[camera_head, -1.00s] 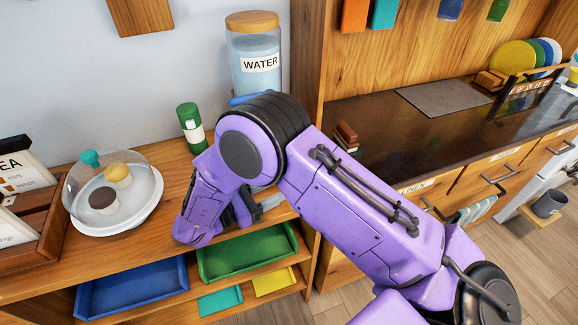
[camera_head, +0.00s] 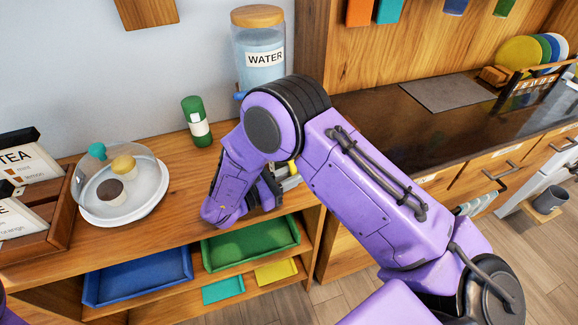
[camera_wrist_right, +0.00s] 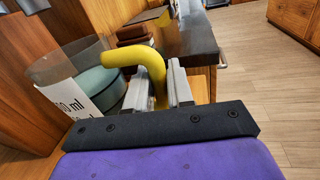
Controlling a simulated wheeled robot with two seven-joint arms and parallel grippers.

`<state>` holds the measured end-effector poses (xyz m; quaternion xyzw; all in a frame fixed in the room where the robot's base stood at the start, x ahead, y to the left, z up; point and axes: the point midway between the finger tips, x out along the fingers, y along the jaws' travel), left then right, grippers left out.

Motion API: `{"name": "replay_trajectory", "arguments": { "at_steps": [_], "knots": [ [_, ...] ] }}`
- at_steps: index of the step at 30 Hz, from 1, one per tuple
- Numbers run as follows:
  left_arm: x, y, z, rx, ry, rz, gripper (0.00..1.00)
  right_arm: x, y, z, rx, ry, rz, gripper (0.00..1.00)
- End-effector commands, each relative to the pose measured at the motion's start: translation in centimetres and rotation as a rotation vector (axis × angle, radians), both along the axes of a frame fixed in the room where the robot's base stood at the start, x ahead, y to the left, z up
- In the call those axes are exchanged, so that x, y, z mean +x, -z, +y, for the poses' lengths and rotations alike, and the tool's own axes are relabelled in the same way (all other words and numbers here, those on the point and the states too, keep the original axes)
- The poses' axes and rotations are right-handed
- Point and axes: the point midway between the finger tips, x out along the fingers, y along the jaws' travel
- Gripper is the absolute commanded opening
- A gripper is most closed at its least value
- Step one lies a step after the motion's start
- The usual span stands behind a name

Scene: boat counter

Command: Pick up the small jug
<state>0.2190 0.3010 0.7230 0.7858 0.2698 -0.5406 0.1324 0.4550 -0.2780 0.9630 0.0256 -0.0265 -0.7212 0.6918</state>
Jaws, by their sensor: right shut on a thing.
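The small jug (camera_wrist_right: 65,93) shows in the right wrist view as a clear body with a white label reading "0 ml" and a curved yellow handle (camera_wrist_right: 148,58). My right gripper (camera_wrist_right: 158,92) is shut on that handle, one grey finger on each side. In the head view my right gripper (camera_head: 286,183) is mostly hidden behind my purple wrist at the shelf's front right. Only a bit of yellow shows there, and the jug's body is hidden. I cannot tell whether the jug is off the shelf. My left gripper is out of view.
A water dispenser (camera_head: 260,55) and a green bottle (camera_head: 196,122) stand behind my right wrist. A domed plate (camera_head: 140,206) with cupcakes and a wooden tea box (camera_head: 50,235) stand at left. Blue (camera_head: 138,276) and green (camera_head: 250,243) trays lie below. The dark counter (camera_head: 420,125) is at right.

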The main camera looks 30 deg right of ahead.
Motion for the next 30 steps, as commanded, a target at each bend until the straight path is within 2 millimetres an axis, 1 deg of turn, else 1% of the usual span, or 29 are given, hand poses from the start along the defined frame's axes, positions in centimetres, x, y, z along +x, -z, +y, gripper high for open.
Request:
{"name": "replay_trajectory", "arguments": {
  "at_steps": [5,8,10,11,12,17,20,24,27,30],
  "knots": [
    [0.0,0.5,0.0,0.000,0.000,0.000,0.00,0.1,-0.7,0.0,0.000,0.000,-0.004,0.00],
    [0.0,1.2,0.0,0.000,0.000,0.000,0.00,0.1,-2.0,0.0,0.001,0.000,-0.007,0.00],
    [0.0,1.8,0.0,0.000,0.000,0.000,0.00,0.0,-3.2,0.0,0.000,0.000,-0.008,0.00],
    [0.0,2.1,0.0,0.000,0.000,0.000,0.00,-0.3,-3.4,0.1,0.000,0.000,-0.003,0.00],
    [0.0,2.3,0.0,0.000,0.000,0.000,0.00,-1.3,-3.2,0.4,0.001,-0.001,0.001,0.00],
    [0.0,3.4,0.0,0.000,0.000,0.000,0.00,-4.6,-3.2,1.2,0.001,-0.002,0.000,0.00],
    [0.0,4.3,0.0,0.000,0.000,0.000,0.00,-7.1,-3.1,1.7,0.000,-0.002,0.001,0.00],
    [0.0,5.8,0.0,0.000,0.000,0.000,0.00,-11.4,-3.0,2.7,0.001,-0.002,0.000,0.00],
    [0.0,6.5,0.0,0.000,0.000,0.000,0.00,-14.0,-3.1,3.4,0.001,-0.001,0.000,0.00],
    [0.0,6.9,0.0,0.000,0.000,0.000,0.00,-15.9,-3.2,3.8,0.001,-0.002,0.000,0.00]
  ]
}}
